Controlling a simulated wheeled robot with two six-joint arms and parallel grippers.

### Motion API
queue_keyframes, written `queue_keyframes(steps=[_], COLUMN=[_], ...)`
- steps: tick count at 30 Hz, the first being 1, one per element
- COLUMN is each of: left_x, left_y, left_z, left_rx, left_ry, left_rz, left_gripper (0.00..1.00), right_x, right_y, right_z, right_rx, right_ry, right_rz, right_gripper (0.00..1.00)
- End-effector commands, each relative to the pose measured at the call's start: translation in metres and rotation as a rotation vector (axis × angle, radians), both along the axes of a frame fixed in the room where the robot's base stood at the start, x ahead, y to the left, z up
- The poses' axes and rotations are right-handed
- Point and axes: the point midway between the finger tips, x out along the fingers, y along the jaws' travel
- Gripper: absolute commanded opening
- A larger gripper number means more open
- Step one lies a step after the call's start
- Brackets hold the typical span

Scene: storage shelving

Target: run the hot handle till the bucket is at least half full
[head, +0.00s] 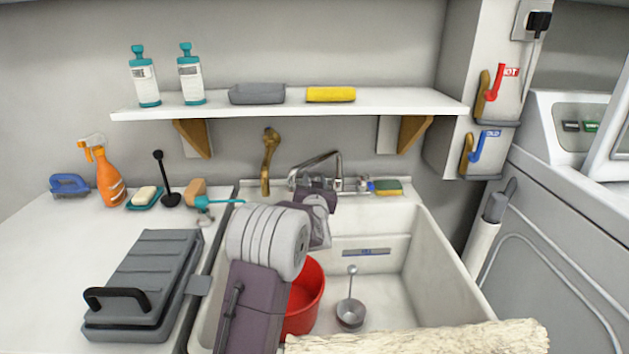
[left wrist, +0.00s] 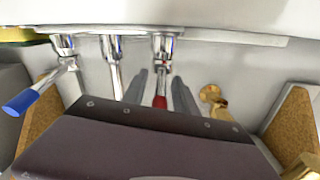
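The red bucket (head: 312,290) stands in the white sink (head: 430,270), partly hidden behind my left arm; its inside and any water level are not visible. The chrome tap (head: 318,168) is at the sink's back. In the left wrist view its red-tipped hot handle (left wrist: 160,101) sits between the two grey fingers of my left gripper (left wrist: 160,92), with gaps on both sides. The gripper is open around this handle. The blue-tipped handle (left wrist: 22,101) and the spout (left wrist: 115,72) show to its left. My right gripper is out of view.
A shelf (head: 290,107) hangs above. A grey case (head: 145,280) stands on the left counter. Red (head: 494,84) and blue (head: 482,147) levers are on the right wall.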

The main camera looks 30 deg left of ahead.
Motion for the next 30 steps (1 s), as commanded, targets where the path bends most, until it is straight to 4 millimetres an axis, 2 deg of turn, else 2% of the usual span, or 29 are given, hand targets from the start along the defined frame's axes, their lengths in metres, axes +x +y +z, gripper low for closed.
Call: queue_keyframes(steps=[8, 9, 12, 30], left_x=[0.0023, 0.0023, 0.0023, 0.0025], left_y=[0.0013, 0.0013, 0.0012, 0.0017], left_z=[-0.0001, -0.0001, 0.0000, 0.0025], left_rx=[0.000, 0.000, 0.000, 0.003], left_ry=[0.002, 0.002, 0.002, -0.004], left_rz=[-0.001, -0.001, -0.001, 0.000], left_gripper=[0.34, 0.23, 0.00, 0.00], right_x=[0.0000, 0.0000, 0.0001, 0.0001], right_y=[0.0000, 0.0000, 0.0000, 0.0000], right_z=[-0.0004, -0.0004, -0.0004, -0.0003], right_rx=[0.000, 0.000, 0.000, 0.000], right_ry=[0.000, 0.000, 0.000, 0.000], right_rz=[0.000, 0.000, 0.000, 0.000], right_gripper=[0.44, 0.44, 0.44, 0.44])
